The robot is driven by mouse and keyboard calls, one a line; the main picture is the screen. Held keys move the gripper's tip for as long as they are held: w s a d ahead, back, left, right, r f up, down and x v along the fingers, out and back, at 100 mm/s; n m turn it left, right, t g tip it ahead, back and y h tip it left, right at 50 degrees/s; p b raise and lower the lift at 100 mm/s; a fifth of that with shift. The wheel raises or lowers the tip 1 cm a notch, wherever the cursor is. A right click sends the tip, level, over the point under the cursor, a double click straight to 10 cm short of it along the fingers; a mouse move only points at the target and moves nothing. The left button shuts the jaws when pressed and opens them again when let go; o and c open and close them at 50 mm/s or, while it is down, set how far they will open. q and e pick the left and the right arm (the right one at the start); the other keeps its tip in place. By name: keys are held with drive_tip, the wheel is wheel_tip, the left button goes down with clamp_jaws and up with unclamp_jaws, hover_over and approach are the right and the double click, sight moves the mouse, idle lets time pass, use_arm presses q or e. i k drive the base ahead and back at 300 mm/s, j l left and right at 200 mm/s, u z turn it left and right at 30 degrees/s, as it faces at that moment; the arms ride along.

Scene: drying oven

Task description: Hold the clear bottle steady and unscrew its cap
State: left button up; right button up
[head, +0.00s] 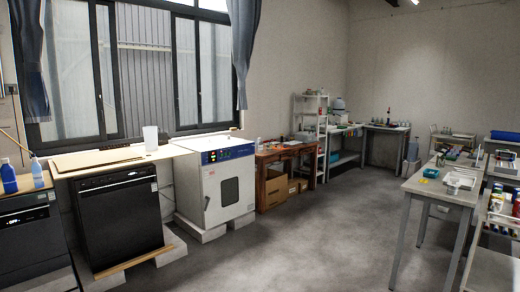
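I cannot pick out a clear bottle with a cap for certain. Two small bottles stand at the far left: a blue one (8,177) and one with a white top (36,167). A pale container (150,139), too small to tell if it is clear, stands upright on the counter. Some small bottles (388,116) on the far table are too small to make out. Neither of my grippers is in view.
A white drying oven (210,190) with its door shut stands beside a black appliance (120,215). A grey table (440,185) with trays and small items is at the right. A shelf rack (310,130) stands at the back. The grey floor (300,245) between is open.

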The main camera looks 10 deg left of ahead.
sight(259, 144)
drive_tip(key=i+u, duration=0.1)
drive_tip(key=i, duration=6)
